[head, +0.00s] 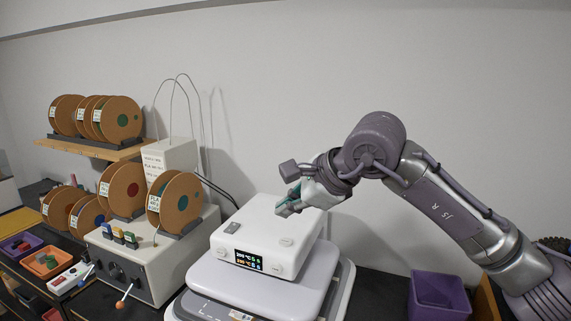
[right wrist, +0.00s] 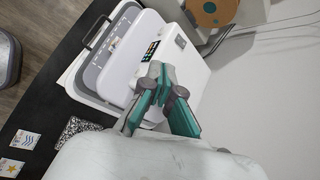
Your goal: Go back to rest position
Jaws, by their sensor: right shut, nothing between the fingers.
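My right arm comes in from the right in the head view. Its gripper (head: 283,211) is over the top of the white machine (head: 228,243), near its back right part. In the right wrist view the gripper (right wrist: 158,70) has its teal-lined fingers brought together at the tips, with nothing between them. The white machine (right wrist: 181,48) with its small lit screen lies beyond the fingertips there. I cannot tell whether the fingertips touch it. My left gripper is in neither view.
Spools sit on a wooden shelf (head: 95,148) and on a beige box (head: 125,262) at left. A purple bin (head: 438,295) stands at right, below my arm. Small trays (head: 45,262) lie at far left. Cards (right wrist: 24,139) lie on the dark table. The space above the machine is open.

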